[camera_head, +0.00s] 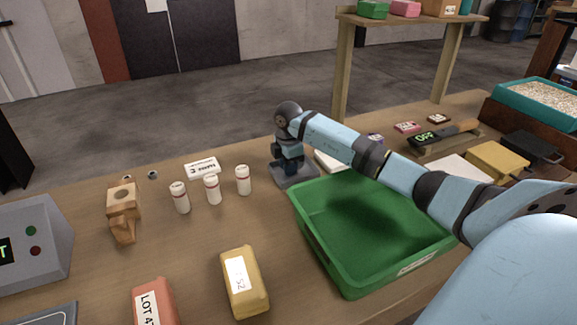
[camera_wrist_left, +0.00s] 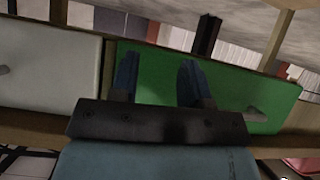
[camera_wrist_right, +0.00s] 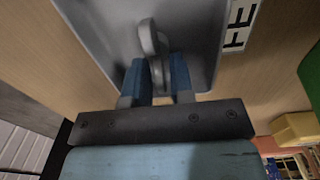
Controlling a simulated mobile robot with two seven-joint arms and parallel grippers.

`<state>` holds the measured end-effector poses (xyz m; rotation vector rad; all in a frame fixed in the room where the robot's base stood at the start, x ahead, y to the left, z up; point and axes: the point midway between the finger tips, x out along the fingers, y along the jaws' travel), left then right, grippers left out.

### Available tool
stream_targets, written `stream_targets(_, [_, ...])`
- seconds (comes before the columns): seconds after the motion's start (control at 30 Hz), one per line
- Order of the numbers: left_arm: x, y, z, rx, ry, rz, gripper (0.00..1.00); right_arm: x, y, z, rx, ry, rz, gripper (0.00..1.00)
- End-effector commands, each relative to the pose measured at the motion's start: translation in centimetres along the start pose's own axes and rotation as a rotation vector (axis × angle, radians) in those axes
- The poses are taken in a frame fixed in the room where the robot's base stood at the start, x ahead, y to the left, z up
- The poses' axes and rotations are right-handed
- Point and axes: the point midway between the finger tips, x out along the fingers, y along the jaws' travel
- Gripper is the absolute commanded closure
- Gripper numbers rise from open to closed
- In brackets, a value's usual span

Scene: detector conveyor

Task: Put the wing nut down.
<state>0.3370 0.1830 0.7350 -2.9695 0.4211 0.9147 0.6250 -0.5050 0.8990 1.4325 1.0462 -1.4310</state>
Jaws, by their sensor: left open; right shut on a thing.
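The grey wing nut (camera_wrist_right: 149,38) is between the fingertips of my right gripper (camera_wrist_right: 158,68), which is shut on it. In the right wrist view it is over a grey tray (camera_wrist_right: 92,25); I cannot tell whether it touches the tray. In the head view my right gripper (camera_head: 288,165) points down over the same small grey tray (camera_head: 302,176), behind the green bin, and the wing nut cannot be made out. My left gripper (camera_wrist_left: 157,68) is open and empty in the left wrist view and is out of the head view.
A green bin (camera_head: 310,235) stands in front of the grey tray. Several white bottles (camera_head: 212,190) and a name card (camera_head: 202,167) are to the left. A wooden piece (camera_head: 123,205) and a yellow block (camera_head: 244,282) lie on the table. Bare wood lies between them.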

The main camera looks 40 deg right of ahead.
Motion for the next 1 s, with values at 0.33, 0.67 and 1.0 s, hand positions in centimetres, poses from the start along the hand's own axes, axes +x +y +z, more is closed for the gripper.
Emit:
stream_targets(0.33, [0.0,-0.1,0.1,0.004,-0.001,0.000,0.57,0.3,0.0,0.0,0.000,0.000,0.000,0.53])
stream_targets(0.67, [-0.1,-0.3,0.2,0.011,-0.005,0.000,0.57,-1.1,0.1,0.0,-0.001,0.000,0.003,0.53])
stream_targets(1.0, [-0.2,-0.1,0.1,0.002,-0.009,0.000,0.57,-8.3,0.1,0.0,-0.001,0.000,0.004,0.53])
